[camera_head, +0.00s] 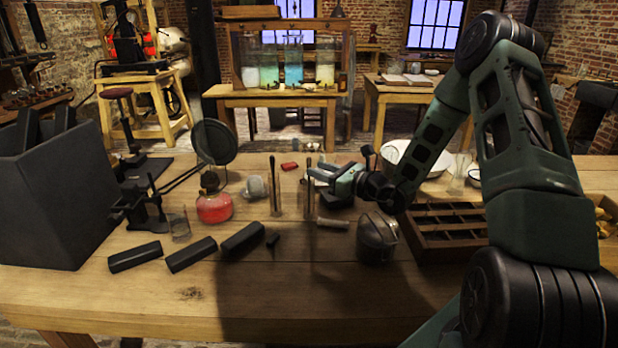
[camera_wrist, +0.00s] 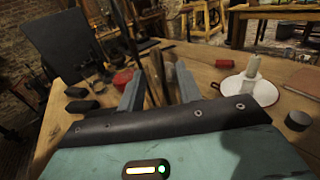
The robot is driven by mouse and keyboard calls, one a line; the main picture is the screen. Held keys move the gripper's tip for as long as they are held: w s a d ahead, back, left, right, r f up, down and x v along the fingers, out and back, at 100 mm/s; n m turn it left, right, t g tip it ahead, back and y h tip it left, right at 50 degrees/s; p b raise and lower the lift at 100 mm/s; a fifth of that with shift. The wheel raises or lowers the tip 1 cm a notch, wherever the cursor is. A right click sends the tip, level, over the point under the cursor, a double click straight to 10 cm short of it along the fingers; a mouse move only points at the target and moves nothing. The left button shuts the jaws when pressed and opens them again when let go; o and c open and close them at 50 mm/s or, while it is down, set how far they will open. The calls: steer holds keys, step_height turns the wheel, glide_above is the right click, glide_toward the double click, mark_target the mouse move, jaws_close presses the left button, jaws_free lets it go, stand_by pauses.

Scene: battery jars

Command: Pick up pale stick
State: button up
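My gripper (camera_head: 318,178) is at the middle of the table, pointing left in the head view, just above the tabletop. In the wrist view its two fingers (camera_wrist: 158,88) stand apart. Slim brown upright sticks (camera_wrist: 157,72) show between or just beyond them; I see no clear finger contact. In the head view, upright sticks (camera_head: 308,172) stand in a small glass beside the fingertips. A short pale stick (camera_head: 332,223) lies on the table in front of the gripper. I cannot tell which of these is the named one.
A red bottle (camera_head: 214,207) and black blocks (camera_head: 191,254) are to the left. A dark metal pot (camera_head: 376,240) and a compartment tray (camera_head: 447,226) are to the right. Another glass with a stick (camera_head: 274,190) stands left of the gripper. The front table (camera_head: 290,300) is clear.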

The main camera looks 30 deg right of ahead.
steer(key=x, duration=0.4)
steer(key=shift+p, duration=0.3)
jaws_close()
